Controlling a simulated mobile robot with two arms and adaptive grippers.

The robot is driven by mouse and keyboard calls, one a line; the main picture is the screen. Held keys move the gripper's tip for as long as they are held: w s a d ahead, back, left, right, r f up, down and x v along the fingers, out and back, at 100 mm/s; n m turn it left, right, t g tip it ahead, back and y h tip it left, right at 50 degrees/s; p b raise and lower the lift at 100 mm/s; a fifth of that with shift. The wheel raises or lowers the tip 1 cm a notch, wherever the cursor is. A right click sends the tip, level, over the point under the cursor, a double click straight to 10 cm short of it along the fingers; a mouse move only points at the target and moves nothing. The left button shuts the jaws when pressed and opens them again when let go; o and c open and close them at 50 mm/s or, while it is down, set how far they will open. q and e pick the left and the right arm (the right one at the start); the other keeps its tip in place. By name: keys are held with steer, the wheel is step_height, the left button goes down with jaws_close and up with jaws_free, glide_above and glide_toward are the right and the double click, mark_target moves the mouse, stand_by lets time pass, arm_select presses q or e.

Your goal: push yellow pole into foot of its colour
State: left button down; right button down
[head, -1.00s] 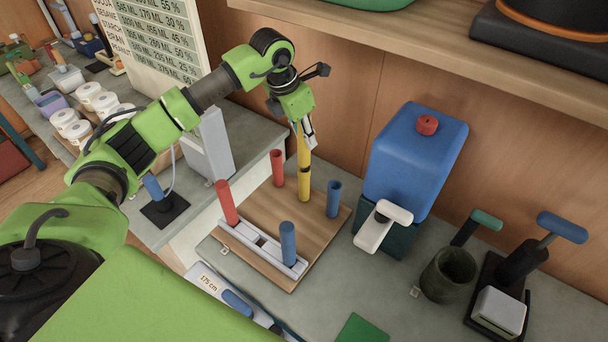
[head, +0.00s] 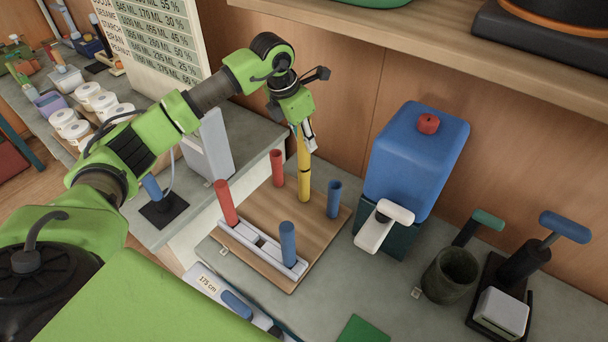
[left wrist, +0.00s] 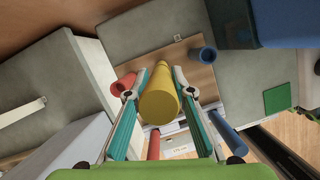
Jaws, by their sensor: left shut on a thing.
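The yellow pole (head: 303,150) is upright in my left gripper (head: 303,128), which is shut on its upper part; the left wrist view shows the pole (left wrist: 160,104) end-on between the two fingers (left wrist: 155,85). The yellow foot (head: 304,188) stands on the wooden board (head: 262,213) directly under the pole. The pole's lower end meets the foot's top in line with it, with a thin dark line at the joint. How deep the pole sits inside cannot be told. My right gripper is not in view.
A red tube (head: 277,168) and a blue tube (head: 334,198) stand either side of the yellow foot. A red pole (head: 226,202) and a blue pole (head: 288,243) stand in a white rack (head: 262,245) in front. A blue dispenser (head: 415,160) stands close to the right.

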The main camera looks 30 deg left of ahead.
arm_select(q)
steer(key=shift+f, duration=0.35)
steer(key=c, duration=1.7)
jaws_free()
steer(key=shift+r, duration=0.1)
steer(key=v, duration=0.3)
steer(key=shift+s+a, duration=0.95)
steer(key=shift+s, duration=1)
steer(key=shift+s+a, duration=0.8)
steer(key=shift+s, duration=1)
steer(key=shift+s+a, duration=0.8)
steer(key=shift+s, duration=0.95)
